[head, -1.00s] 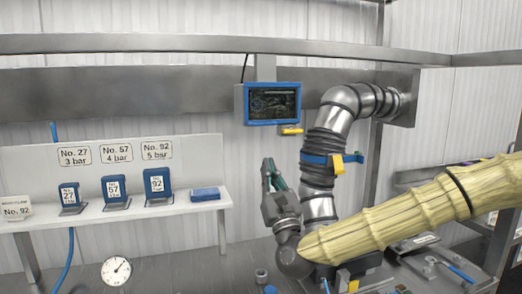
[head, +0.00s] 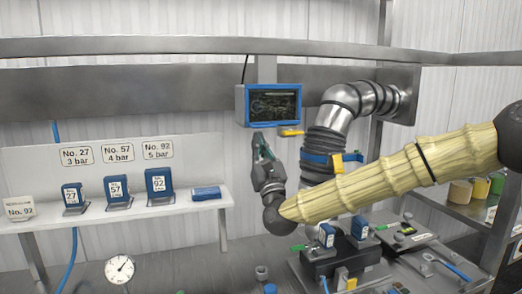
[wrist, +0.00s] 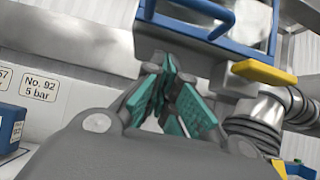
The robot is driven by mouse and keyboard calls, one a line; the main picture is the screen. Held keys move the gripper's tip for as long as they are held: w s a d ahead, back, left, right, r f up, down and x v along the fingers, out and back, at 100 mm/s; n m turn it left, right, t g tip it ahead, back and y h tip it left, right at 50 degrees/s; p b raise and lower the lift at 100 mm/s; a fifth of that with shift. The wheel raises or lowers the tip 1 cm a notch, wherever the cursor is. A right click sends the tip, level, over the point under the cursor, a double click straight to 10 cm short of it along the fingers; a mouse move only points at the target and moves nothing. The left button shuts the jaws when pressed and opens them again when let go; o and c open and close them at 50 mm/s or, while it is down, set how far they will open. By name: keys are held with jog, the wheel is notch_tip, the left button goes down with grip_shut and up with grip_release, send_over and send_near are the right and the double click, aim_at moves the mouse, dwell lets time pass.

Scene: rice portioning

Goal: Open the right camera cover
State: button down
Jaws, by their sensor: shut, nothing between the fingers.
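My gripper (head: 262,143) is raised in front of the back wall, just below and in front of the blue-framed screen box (head: 270,104). Its green finger pads are together and empty, also in the wrist view (wrist: 167,88). A yellow tab (head: 291,132) sticks out under the box's lower right; in the wrist view the tab (wrist: 263,72) is right of the fingers, apart from them. No part is marked as a camera cover; I cannot tell whether the tab belongs to one. Two blue labelled units, left (head: 327,236) and right (head: 360,228), stand on a dark fixture with green levers.
A white shelf (head: 110,218) at left holds several blue labelled units below pressure signs. A ribbed grey pipe (head: 325,145) with a blue clamp stands right of my gripper. A gauge (head: 119,269) stands at the front left. A metal rail (head: 150,41) crosses above.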

jog(key=shift+s+d+r+p, duration=0.25)
jog(key=shift+s+r+p, duration=0.25)
jog(key=shift+s, duration=0.35)
jog(key=shift+s+d+r+p, duration=0.25)
jog(key=shift+s+r, duration=0.3)
jog(key=shift+s, duration=0.25)
jog(key=shift+s+d+r+g, duration=0.2)
jog(key=shift+s+g, duration=0.3)
jog(key=shift+s, duration=0.05)
jog(key=shift+s+p, duration=0.1)
jog(key=shift+p, duration=0.2)
